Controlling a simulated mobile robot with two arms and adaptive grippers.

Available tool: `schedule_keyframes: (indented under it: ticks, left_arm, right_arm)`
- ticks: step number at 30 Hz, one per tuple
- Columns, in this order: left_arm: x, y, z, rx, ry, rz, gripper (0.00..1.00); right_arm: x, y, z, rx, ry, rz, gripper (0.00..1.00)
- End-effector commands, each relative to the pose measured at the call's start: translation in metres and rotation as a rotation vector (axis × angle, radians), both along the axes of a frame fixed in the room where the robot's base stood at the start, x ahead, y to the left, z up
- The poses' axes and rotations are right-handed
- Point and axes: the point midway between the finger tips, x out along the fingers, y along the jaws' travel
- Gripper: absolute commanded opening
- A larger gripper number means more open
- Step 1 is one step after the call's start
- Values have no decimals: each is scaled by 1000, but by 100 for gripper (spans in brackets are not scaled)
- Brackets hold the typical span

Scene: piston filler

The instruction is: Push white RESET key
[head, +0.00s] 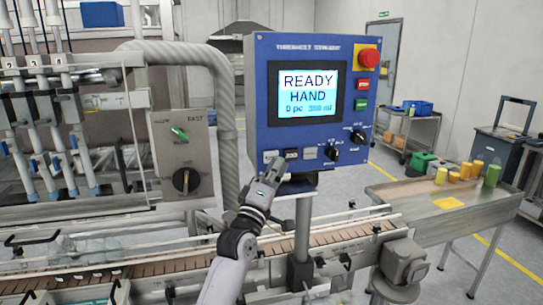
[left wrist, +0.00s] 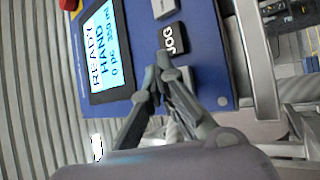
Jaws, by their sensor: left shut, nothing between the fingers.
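The blue control panel (head: 262,100) carries a row of keys along its lower edge. The white key (head: 270,155) is at the row's left end, left of the black JOG key (head: 291,154); its lettering is too small or covered to read. My left gripper (head: 273,170) is shut and empty, its fingertips just below and in front of the white key. In the left wrist view the fingertips (left wrist: 164,62) partly cover the white key (left wrist: 186,76), beside the JOG key (left wrist: 172,38). I cannot tell whether they touch it. My right gripper is not in view.
The screen (head: 309,96) reads READY HAND. A light grey key (head: 310,153) and black knobs (head: 332,153) sit to the right of JOG. A red emergency stop (head: 368,58) is at the top right. A conveyor (head: 330,236) runs beneath the panel.

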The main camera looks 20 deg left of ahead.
Motion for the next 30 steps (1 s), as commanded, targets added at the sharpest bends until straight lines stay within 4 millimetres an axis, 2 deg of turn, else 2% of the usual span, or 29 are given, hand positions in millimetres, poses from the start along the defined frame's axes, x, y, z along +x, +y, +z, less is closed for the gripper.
schedule_keyframes:
  ticks: [11, 24, 30]
  left_arm:
    - [-3, -2, 1, 0, 0, 0, 0]
    - [-38, -25, 1, 0, 1, 0, 0]
    - [-43, -28, 0, 0, -1, 0, 0]
  right_arm:
    - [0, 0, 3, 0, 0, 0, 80]
    - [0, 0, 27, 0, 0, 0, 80]
    - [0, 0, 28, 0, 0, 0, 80]
